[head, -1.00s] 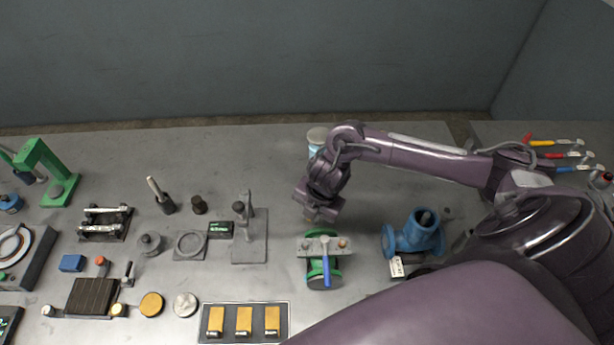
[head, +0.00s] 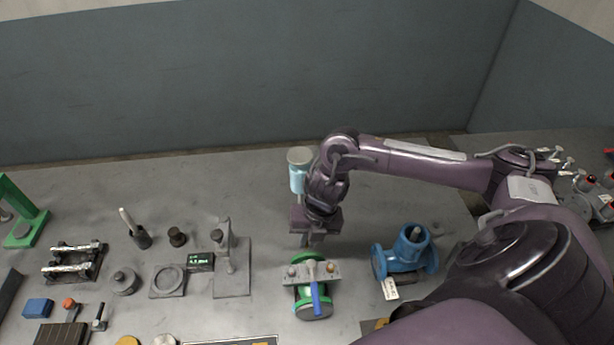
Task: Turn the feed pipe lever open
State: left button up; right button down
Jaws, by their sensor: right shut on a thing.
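A valve with green flanges (head: 301,303) stands on the bench near the middle, with a grey plate (head: 327,270) across its top. Its blue lever (head: 317,298) points toward the front of the bench. I take this as the feed pipe lever, though no label shows. My right gripper (head: 312,240) points down just behind the valve, apart from the blue lever. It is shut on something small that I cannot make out. My left gripper is not in view.
A blue pipe fitting (head: 405,254) with a white tag stands to the right of the valve. A light-blue canister (head: 298,178) is behind my gripper. A grey stand (head: 231,272) and a small display (head: 201,262) are to the left. Bare bench lies at the back left.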

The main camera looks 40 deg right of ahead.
dwell(0.3)
jog(key=c, duration=1.5)
grip_release()
notch_tip(320, 180, up, 8)
jog(key=d, duration=0.1)
jog(key=shift+s+d+f+b, duration=0.15)
jog(key=shift+s+b, duration=0.15)
jog(key=shift+s, duration=0.1)
jog(key=shift+f, duration=0.1)
